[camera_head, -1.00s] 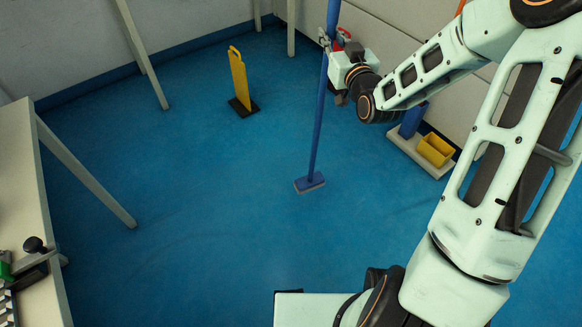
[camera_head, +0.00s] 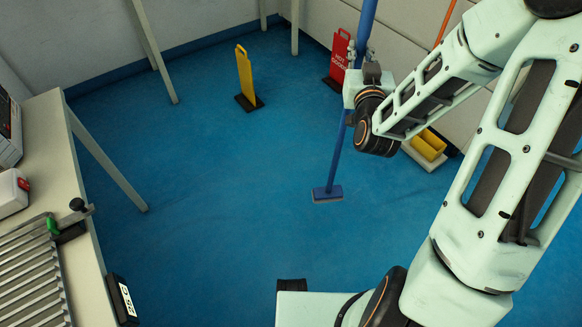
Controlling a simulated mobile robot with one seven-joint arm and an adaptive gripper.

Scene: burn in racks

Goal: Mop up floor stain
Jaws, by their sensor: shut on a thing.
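A mop with a long blue handle (camera_head: 335,155) stands nearly upright, leaning slightly right at the top. Its flat blue head (camera_head: 328,194) with a grey pad is on or just above the blue floor; I cannot tell which. My gripper (camera_head: 353,52) is shut on the upper part of the handle, and my wrist partly hides the handle. I see no clear stain on the visible floor (camera_head: 210,215).
A yellow floor sign (camera_head: 243,72) and a red sign (camera_head: 340,55) stand at the back. A yellow bin (camera_head: 428,144) sits by the right wall. A workbench (camera_head: 62,165) with equipment lines the left. The floor between is open.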

